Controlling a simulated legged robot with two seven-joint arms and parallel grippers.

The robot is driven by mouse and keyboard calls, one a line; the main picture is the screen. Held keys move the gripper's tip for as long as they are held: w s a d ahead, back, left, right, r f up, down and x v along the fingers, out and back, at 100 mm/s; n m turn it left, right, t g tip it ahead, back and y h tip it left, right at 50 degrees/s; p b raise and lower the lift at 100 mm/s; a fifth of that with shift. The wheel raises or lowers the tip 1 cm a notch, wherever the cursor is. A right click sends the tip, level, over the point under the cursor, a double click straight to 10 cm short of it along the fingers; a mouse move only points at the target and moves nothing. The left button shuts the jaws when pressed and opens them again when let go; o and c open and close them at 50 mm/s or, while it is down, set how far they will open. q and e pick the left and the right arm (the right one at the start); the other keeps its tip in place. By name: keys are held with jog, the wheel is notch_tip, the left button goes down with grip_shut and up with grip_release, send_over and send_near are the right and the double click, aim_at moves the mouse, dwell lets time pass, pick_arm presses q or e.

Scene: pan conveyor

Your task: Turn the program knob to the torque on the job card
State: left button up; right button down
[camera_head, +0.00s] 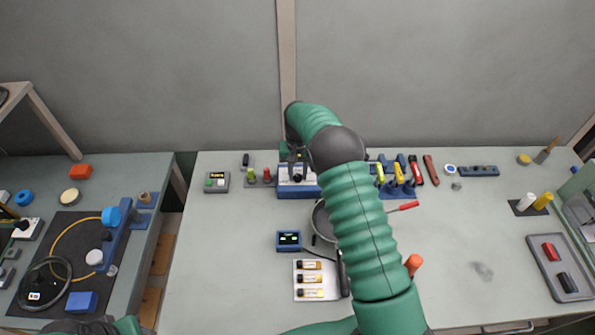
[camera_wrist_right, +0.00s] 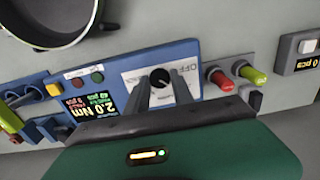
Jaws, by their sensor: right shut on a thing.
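The program knob (camera_wrist_right: 160,77) is a dark round knob on a white dial plate with "OFF" beside it, on the blue controller (camera_wrist_right: 201,50). The controller also shows at the back of the bench in the head view (camera_head: 297,191). My right gripper (camera_wrist_right: 164,82) is shut on the knob, one finger on each side. In the head view my right arm and wrist partly hide the controller. I cannot make out a job card. Only a part of my left arm shows at the bottom left edge.
A pan (camera_head: 320,220) lies in front of the controller, partly behind my right arm. Red and yellow-green pegs (camera_wrist_right: 219,78) stand close beside the dial. A grey counter box (camera_head: 217,182) stands to the left. The front left bench surface is clear.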

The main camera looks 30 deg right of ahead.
jog(key=m, duration=0.4)
jog(key=shift+s+f+m+p, duration=0.15)
jog(key=shift+m+p, duration=0.15)
jog(key=shift+p, duration=0.05)
jog(key=m, duration=0.4)
jog(key=shift+a+p, duration=0.1)
jog(key=shift+p, duration=0.2)
jog(key=m, duration=0.5)
jog(key=shift+m+p, duration=0.45)
jog(key=shift+m, duration=1.65)
jog(key=c, duration=1.1)
grip_release()
jog(key=shift+w, duration=0.2)
